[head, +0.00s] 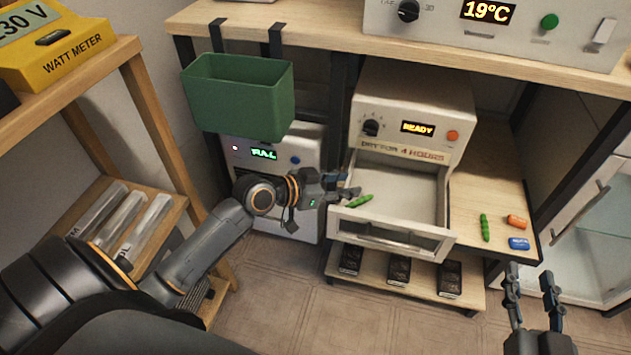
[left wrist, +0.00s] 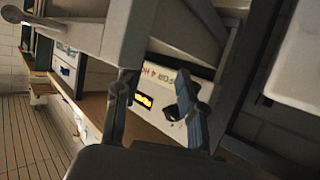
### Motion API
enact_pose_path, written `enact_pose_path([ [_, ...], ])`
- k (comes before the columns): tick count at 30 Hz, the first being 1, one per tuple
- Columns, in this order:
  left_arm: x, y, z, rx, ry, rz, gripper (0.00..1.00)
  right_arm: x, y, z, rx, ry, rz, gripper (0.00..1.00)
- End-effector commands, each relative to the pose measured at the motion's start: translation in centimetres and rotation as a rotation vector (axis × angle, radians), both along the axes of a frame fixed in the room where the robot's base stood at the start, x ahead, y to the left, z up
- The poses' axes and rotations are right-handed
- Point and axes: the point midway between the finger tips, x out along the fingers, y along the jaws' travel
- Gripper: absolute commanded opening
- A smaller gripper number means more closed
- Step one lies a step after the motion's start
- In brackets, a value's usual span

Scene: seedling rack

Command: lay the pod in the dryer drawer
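The dryer (head: 415,95) has its drawer (head: 395,236) pulled open; its display reads READY. A green pod (head: 359,201) shows at the drawer's left front corner, just beyond my left gripper's fingertips; I cannot tell whether it rests on the floor or the rim. My left gripper (head: 346,189) is over the drawer's left side. In the left wrist view its fingers (left wrist: 160,98) are apart with nothing visible between them, and the dryer's display (left wrist: 143,100) shows beyond. A second green pod (head: 485,227) lies on the shelf right of the dryer. My right gripper (head: 533,284) is open and empty at the lower right.
An orange piece (head: 517,222) and a blue piece (head: 519,243) lie near the second pod. A green bin (head: 240,95) hangs left of the dryer, above a white unit (head: 300,160) with a green display. Dark packets (head: 398,270) stand on the shelf below the drawer.

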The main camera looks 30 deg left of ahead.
Motion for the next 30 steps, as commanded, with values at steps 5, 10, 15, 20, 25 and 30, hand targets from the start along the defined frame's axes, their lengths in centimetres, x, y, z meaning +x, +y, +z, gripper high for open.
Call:
enact_pose_path([
  [5,-2.1,1.2,1.2,0.004,0.001,-0.001,0.4,-1.1,-0.9,-3.5,-0.052,0.211,-0.014,0.4],
  [10,-4.2,2.3,2.2,0.003,0.0,-0.001,0.4,-2.8,-1.7,-6.6,-0.093,0.385,-0.025,0.4],
  [15,-5.8,3.3,2.9,0.002,0.0,0.0,0.4,-4.1,-2.3,-8.3,-0.119,0.492,-0.032,0.4],
  [20,-6.4,3.6,3.2,0.001,-0.003,-0.001,0.4,-4.6,-2.5,-9.0,-0.128,0.533,-0.036,0.4],
  [25,-6.5,3.6,3.3,-0.001,-0.003,0.0,0.4,-4.7,-2.6,-9.1,-0.129,0.539,-0.036,0.4],
  [30,-6.5,3.6,3.3,-0.001,-0.003,0.0,0.4,-4.7,-2.6,-9.1,-0.129,0.538,-0.036,0.4],
])
